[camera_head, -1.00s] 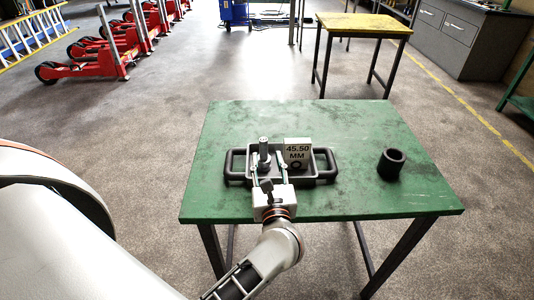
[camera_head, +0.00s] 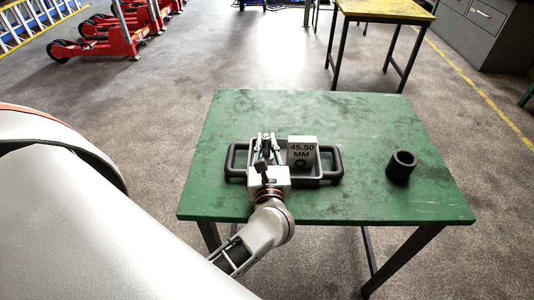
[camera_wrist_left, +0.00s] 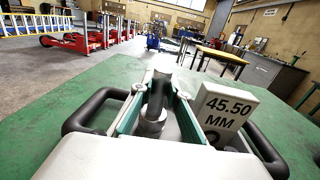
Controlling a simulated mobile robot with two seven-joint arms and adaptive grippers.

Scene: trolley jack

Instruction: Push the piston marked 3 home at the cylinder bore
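A grey metal piston (camera_wrist_left: 152,118) with a rod and wider round base stands in a dark two-handled tray (camera_head: 334,164) on the green table. No mark 3 is readable on it. My left gripper (camera_head: 266,143) is at the tray, with its fingers on either side of the piston. In the left wrist view the fingers (camera_wrist_left: 157,108) are spread, and a gap shows between the piston and the right finger. A black hollow cylinder (camera_head: 401,167) stands upright on the table to the right, its round bore facing up. My right gripper is not in view.
A white block (camera_head: 302,151) reading 45.50 MM stands in the tray, close right of my left gripper. The green table (camera_head: 330,112) is clear behind the tray and between tray and cylinder. A yellow-topped table (camera_head: 390,10) stands beyond.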

